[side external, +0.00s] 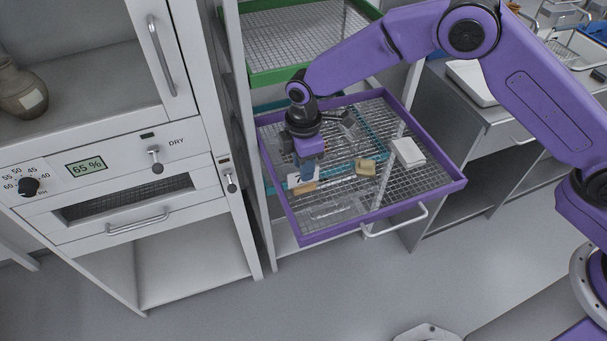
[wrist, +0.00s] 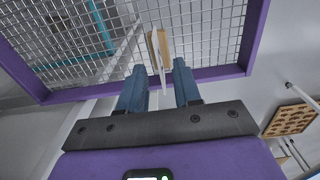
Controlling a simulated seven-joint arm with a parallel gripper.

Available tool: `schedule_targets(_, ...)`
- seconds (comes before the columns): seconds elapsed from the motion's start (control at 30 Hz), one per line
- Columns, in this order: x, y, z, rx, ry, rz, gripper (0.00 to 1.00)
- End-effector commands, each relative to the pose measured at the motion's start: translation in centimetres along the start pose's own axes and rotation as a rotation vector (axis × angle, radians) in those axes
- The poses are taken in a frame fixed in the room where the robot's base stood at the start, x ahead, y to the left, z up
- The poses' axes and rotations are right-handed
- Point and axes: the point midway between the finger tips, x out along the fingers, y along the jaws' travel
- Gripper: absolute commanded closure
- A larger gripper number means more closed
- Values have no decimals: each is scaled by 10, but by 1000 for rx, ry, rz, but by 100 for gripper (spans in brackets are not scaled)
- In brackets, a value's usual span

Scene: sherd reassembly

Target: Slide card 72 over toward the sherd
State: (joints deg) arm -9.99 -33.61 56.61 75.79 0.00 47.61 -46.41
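My gripper (side external: 308,172) is low over the left part of a purple-framed mesh tray. In the wrist view its two blue fingers (wrist: 159,70) stand apart, with gaps either side of a thin white card (wrist: 158,60). The card shows nearly edge-on there, beside a tan sherd (wrist: 165,48). In the side view the white card (side external: 293,181) is partly hidden by the fingers, and the tan sherd (side external: 304,188) is close by it. No number is readable. Another tan piece (side external: 365,167) lies to the right on the mesh.
The purple tray (side external: 400,217) is pulled out, with a white handle in front. A white block (side external: 408,152) lies on its right side, and a clear flat item (side external: 335,209) near its front. A green-framed tray (side external: 290,75) is above and behind.

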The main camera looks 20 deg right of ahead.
Motion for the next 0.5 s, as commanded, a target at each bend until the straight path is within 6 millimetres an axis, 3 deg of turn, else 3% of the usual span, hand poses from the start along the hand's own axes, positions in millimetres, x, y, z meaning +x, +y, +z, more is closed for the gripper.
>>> schedule_targets(0.2,30,0,0,0,-1,-1,67)
schedule_targets(0.5,43,0,0,0,0,0,67)
